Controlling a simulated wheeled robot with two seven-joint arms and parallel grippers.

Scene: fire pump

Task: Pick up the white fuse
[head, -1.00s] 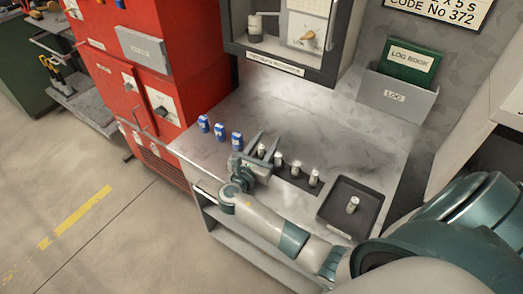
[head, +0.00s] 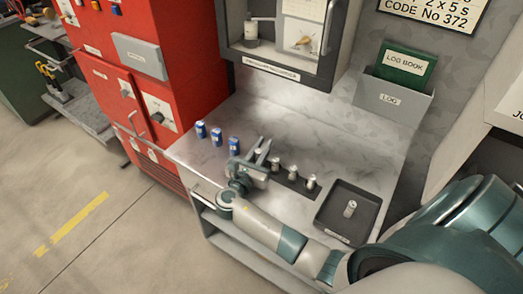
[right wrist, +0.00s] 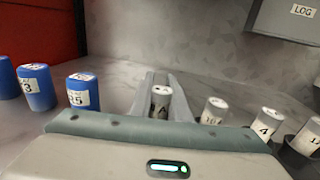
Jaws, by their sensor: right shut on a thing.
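My right gripper (head: 261,152) is shut on a white fuse (right wrist: 161,97) at the left end of the row of white fuses. In the right wrist view the fuse stands upright between the two grey fingers (right wrist: 163,100), its top showing. Whether its base is still in the dark holder (head: 297,184) is hidden. More white fuses stand to its right, one of them here (head: 292,172) and one marked 4 (right wrist: 264,123). Another white fuse (head: 350,209) stands in the dark tray (head: 333,226). My left gripper is not in view.
Several blue fuses (head: 216,137) stand on the metal bench (head: 300,125) left of my gripper. A red cabinet (head: 100,60) stands to the left. An open wall box (head: 285,73) and a log book holder (head: 394,98) are behind. The bench's back middle is clear.

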